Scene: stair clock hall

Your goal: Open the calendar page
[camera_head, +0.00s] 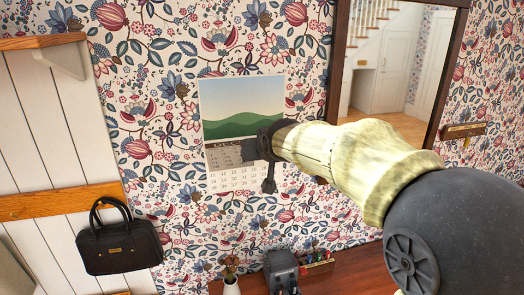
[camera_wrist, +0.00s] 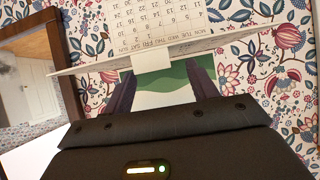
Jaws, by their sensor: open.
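The wall calendar (camera_head: 241,107) hangs on the flowered wall, with a green hill picture above and a date grid below. My gripper (camera_head: 254,151) is at its right side, over the boundary between picture and dates, and hides part of it. In the wrist view the calendar (camera_wrist: 165,18) appears upside down. A pale page edge crosses the picture at a slant, with a small white tab (camera_wrist: 150,62) on it. The open fingers of my gripper (camera_wrist: 164,72) stand on either side of the tab. Whether either finger touches it I cannot tell.
A dark framed mirror (camera_head: 342,60) hangs to the right of the calendar. A black handbag (camera_head: 118,243) hangs from a wooden rail (camera_head: 55,203) at left. Below stands a wooden surface (camera_head: 345,268) with a vase (camera_head: 231,285) and a dark grey object (camera_head: 281,272).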

